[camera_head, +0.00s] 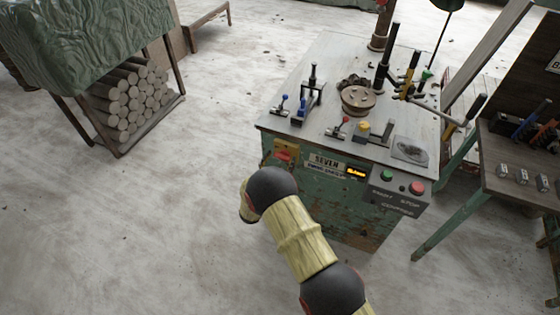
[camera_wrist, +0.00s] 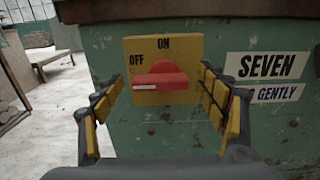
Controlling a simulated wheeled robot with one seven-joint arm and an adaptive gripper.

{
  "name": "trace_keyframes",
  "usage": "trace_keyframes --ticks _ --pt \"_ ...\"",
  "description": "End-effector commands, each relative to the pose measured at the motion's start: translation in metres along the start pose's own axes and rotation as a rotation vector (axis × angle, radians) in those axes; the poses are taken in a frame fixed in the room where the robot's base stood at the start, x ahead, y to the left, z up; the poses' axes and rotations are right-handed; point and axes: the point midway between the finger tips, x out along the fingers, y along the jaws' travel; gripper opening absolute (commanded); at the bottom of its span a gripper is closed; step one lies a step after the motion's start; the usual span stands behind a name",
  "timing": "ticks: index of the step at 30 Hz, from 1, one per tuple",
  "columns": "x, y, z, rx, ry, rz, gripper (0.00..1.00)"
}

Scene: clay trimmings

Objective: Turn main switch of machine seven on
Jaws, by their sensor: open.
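The main switch is a red rotary handle (camera_wrist: 160,80) on a yellow plate (camera_wrist: 183,47), fixed to the green front of the machine labelled SEVEN (camera_wrist: 267,66). The plate reads OFF at the left and ON at the top. The handle lies level, its white-marked end pointing left toward OFF. My gripper (camera_wrist: 160,100) is open in the wrist view, one finger at each side of the handle, with no clear contact visible. In the head view the switch (camera_head: 284,156) shows at the left of the machine's front (camera_head: 335,205), just beyond my arm; my fingers are hidden there.
A green button (camera_head: 386,175) and a red button (camera_head: 416,188) sit on the panel at the right. A workbench (camera_head: 505,165) stands at right, a log rack (camera_head: 125,148) at left. Floor at left is clear.

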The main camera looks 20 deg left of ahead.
Motion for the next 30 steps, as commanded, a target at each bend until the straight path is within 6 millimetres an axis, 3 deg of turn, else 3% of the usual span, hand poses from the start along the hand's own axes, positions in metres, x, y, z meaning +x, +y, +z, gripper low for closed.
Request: trace_keyframes --ticks 4,27,30 --pt "-0.0001 -0.0001 0.0002 0.000 0.000 0.000 0.72" --pt "-0.0004 -0.0002 -0.0001 0.000 0.001 0.000 0.29" --pt "-0.0004 -0.0001 0.0000 0.003 0.001 -0.001 0.29"
